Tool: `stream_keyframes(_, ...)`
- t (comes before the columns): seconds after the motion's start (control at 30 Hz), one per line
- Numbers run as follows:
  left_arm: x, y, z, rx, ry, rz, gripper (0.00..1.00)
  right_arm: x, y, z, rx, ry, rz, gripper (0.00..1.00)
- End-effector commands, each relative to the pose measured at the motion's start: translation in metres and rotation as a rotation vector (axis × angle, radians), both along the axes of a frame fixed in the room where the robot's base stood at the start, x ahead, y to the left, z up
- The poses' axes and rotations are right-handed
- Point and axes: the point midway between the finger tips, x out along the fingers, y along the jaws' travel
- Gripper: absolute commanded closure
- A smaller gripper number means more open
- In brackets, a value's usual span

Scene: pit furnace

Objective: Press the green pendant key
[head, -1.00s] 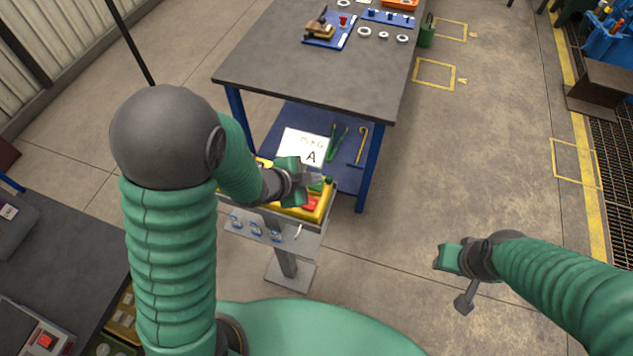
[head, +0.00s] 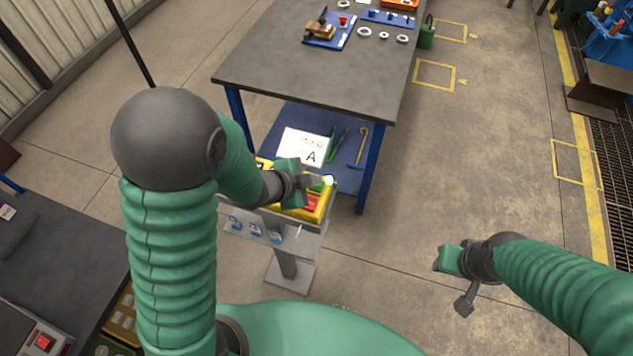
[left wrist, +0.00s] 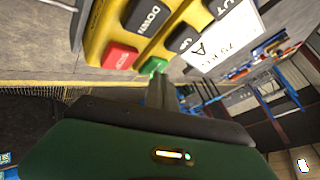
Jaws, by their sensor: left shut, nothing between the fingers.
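The yellow pendant (head: 318,214) lies on a grey stand, with the red key (head: 311,203) showing in the head view. The green key (head: 328,180) at its right end shows a bright whitish-green spot. In the left wrist view the green key (left wrist: 154,66) lies beside the red STOP key (left wrist: 119,57), just past my fingertips. My left gripper (head: 316,182) is shut and empty, its tip at the green key; the fingers (left wrist: 161,88) partly hide the key. I cannot tell the exact contact. My right gripper (head: 447,259) hangs over the floor, away from the pendant.
Black DOWN (left wrist: 147,15) and UP (left wrist: 182,39) keys sit close to the green key. A grey table (head: 310,65) with a blue lower shelf stands beyond the pendant; a white card (head: 303,146) lies on that shelf. Open floor (head: 480,180) lies to the right.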

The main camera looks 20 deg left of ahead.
Motion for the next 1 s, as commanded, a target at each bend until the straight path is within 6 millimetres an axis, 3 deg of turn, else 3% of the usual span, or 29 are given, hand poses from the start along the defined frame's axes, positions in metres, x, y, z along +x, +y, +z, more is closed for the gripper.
stream_keyframes(0.4,0.0,0.001,0.018,0.001,0.001,0.0,1.0,0.0,0.0,0.018,0.0,0.0,0.0,0.64)
stream_keyframes(0.77,0.0,0.001,0.019,0.001,0.0,0.001,1.0,0.0,0.0,0.019,0.0,0.0,0.0,0.64)
stream_keyframes(1.0,0.0,0.001,0.044,-0.001,0.0,0.001,1.0,0.0,0.0,0.042,0.0,0.0,0.0,0.64)
